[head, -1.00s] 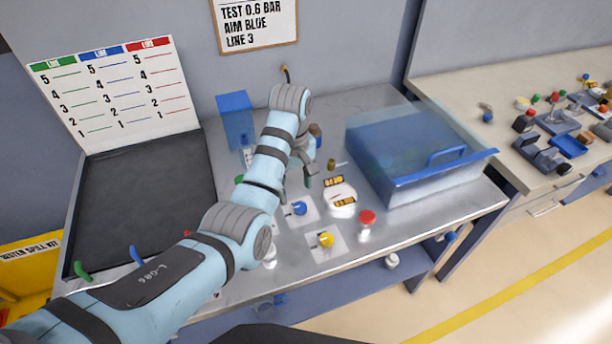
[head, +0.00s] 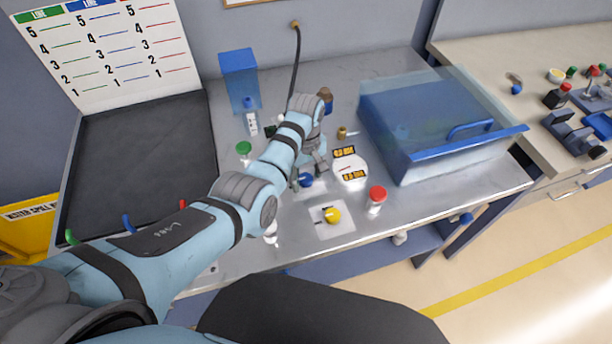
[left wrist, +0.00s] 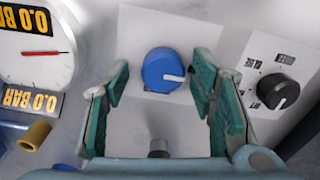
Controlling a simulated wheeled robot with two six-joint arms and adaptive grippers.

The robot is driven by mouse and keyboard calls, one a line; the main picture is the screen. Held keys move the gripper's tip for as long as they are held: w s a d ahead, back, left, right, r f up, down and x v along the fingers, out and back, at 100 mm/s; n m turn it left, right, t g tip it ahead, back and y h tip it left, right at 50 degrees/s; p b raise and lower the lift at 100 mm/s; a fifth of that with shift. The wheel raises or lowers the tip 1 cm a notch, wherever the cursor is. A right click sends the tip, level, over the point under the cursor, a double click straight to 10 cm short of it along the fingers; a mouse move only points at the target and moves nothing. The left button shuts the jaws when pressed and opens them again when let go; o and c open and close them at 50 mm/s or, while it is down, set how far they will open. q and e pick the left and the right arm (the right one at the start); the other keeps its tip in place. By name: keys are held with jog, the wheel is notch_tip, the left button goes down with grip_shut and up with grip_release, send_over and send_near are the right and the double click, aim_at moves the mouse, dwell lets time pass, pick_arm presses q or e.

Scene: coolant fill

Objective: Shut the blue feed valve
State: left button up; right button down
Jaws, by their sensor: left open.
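The blue feed valve is a round blue knob (head: 306,180) on a pale plate on the metal bench. In the left wrist view the blue knob (left wrist: 161,70) lies between and just beyond my fingertips, with its white mark pointing right. My left gripper (head: 308,175) is open over the knob, its fingers one to each side. The left wrist view shows its green-padded fingers (left wrist: 161,82) apart, with nothing held. In the head view the fingers partly hide the knob. I cannot tell whether they touch it. My right gripper is not in view.
A white gauge block (head: 350,168) with 0.0 bar displays stands right of the valve. A yellow knob (head: 332,215) and a red-capped bottle (head: 376,196) are nearer the front edge. A black knob (left wrist: 278,92) is close to one finger. A blue lidded bin (head: 430,125) stands at right.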

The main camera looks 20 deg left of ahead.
pick_arm(q)
jog(key=shift+s+r, duration=0.2)
jog(key=shift+s, duration=0.05)
jog(key=shift+c, duration=0.7)
jog(key=shift+s, duration=0.15)
jog(key=c, duration=1)
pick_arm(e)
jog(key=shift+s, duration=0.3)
